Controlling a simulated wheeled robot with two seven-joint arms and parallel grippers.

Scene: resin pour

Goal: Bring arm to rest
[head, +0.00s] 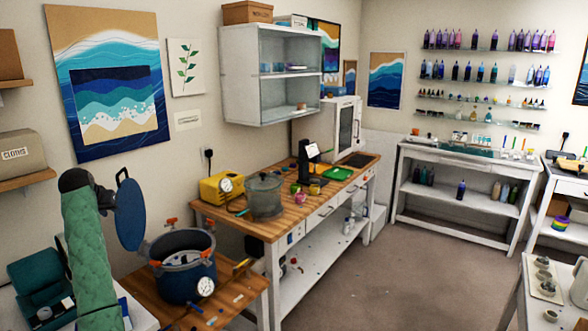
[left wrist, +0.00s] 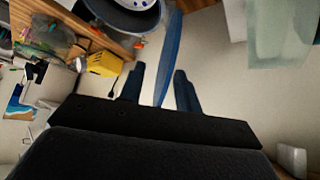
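My left arm, in a green sleeve, rises at the left of the head view. Its dark gripper (head: 78,180) is at the top, beside a round blue lid (head: 130,214) with a black loop handle. The lid stands upright at the left of an open blue pot (head: 187,278). In the left wrist view my left gripper (left wrist: 160,82) has its fingers apart. The lid (left wrist: 171,50) shows edge-on between them, with gaps on both sides; I see no clear grip. The pot (left wrist: 122,15) is at the top. My right gripper is out of view.
The pot is on a low wooden table (head: 228,288). A workbench (head: 255,222) behind carries a yellow box (head: 222,187) and a clear vessel (head: 265,195). Wall shelves (head: 24,180) are at the left. The floor (head: 410,265) at centre right is clear.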

